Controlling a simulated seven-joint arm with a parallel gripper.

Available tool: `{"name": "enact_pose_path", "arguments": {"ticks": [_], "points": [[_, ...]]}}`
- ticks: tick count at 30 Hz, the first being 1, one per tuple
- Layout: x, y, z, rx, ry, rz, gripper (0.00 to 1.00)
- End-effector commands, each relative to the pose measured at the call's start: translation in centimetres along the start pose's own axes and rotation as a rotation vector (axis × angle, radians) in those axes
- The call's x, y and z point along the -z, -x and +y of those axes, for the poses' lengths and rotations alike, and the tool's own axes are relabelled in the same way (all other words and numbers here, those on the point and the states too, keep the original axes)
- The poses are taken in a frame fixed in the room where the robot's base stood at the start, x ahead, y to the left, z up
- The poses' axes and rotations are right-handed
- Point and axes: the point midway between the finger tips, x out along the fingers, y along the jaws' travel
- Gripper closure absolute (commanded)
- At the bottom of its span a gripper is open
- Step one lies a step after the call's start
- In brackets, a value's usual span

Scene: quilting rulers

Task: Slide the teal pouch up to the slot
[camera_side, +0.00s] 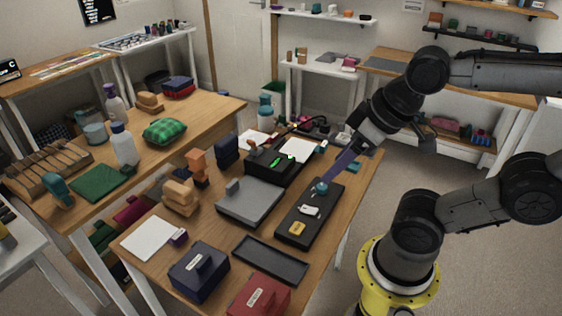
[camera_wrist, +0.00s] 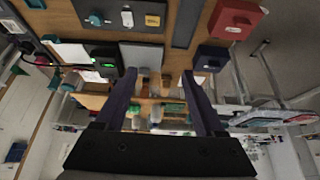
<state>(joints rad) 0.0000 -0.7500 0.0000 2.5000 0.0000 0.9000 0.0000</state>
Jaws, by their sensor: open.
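A small teal item (camera_side: 321,187), which looks like the teal pouch, lies at the far end of a long dark board (camera_side: 318,222) on the table. It also shows in the wrist view (camera_wrist: 95,20), near the top edge. My gripper (camera_side: 330,177) has purple fingers and appears close to the teal item in the side view. In the wrist view my gripper (camera_wrist: 160,74) is open and empty, with the teal item outside its fingers. I cannot clearly make out a slot. A black box (camera_side: 262,164) with a green light stands left of the board.
A white item (camera_side: 309,211) and a yellow item (camera_side: 297,229) share the board. A grey flat box (camera_side: 249,204) lies to its left. An empty dark tray (camera_side: 270,261), a navy box (camera_side: 199,273) and a red box (camera_side: 260,298) are at the table's near end.

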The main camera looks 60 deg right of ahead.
Motion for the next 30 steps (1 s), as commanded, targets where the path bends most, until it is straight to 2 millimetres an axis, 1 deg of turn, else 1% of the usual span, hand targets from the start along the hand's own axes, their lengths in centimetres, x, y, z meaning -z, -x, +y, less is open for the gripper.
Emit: {"name": "enact_pose_path", "arguments": {"ticks": [9, 11, 12, 19, 22, 25, 27, 29, 30], "points": [[0.0, 0.0, 0.0, 0.0, 0.0, 0.0, 0.29], [0.0, 0.0, 0.0, 0.0, 0.0, 0.0, 0.4], [0.0, 0.0, 0.0, 0.0, 0.0, 0.0, 0.43], [0.0, 0.0, 0.0, 0.0, 0.0, 0.0, 0.43], [0.0, 0.0, 0.0, 0.0, 0.027, 0.0, 0.43], [-0.1, 0.0, 0.0, 0.001, 0.127, -0.006, 0.43], [0.0, 0.2, 0.0, 0.001, 0.246, -0.007, 0.43], [0.6, 0.8, 0.0, -0.001, 0.373, 0.004, 0.43], [1.3, 1.3, 0.0, -0.003, 0.465, 0.014, 0.43]]}}
